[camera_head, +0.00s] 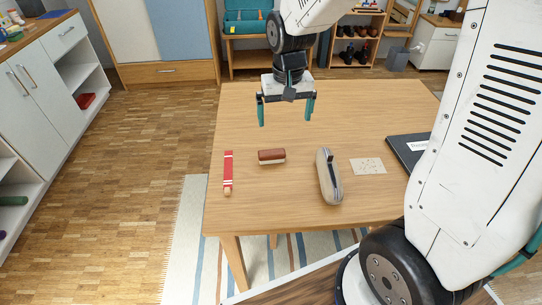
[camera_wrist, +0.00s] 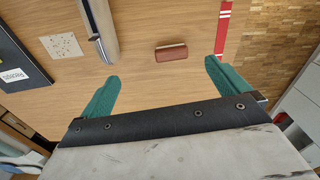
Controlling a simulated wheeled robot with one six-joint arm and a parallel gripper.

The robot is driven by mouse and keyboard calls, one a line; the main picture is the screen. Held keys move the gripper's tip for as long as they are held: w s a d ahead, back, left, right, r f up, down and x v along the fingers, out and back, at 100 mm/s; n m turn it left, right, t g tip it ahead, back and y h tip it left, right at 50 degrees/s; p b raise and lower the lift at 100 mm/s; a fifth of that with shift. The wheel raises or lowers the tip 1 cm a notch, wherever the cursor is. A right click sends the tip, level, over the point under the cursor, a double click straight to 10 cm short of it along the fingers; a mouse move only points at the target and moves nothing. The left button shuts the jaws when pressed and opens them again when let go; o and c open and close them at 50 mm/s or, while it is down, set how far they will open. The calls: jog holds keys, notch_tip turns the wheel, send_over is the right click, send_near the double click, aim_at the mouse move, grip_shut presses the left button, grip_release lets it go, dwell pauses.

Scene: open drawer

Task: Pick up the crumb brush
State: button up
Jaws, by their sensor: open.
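The crumb brush (camera_head: 271,157) lies on the wooden table, with a reddish-brown back on top and a pale bristle edge below. It also shows in the wrist view as a small reddish-brown block (camera_wrist: 171,52), beyond and between the fingertips, nearer the right one. My gripper (camera_head: 287,113) has its two teal fingers spread wide and nothing between them. It hangs above the far part of the table, apart from the brush. In the wrist view its fingers (camera_wrist: 160,75) show at left and right.
On the table (camera_head: 370,110), a red-and-white striped strip (camera_head: 228,172) lies left of the brush. A grey-beige pouch (camera_head: 329,177), a speckled card (camera_head: 368,166) and a dark flat box (camera_head: 404,148) lie to the right. Bare wood surrounds the brush.

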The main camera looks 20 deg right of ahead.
send_over(272, 152)
jog(key=shift+m, duration=0.4)
jog(key=f, duration=1.1)
jog(key=shift+w+a+f, duration=0.15)
jog(key=shift+a+f, duration=0.1)
jog(key=shift+f, duration=0.15)
jog(key=f, duration=0.8)
jog(key=shift+d+f, duration=0.1)
jog(key=shift+d, duration=0.15)
jog(key=c, duration=0.9)
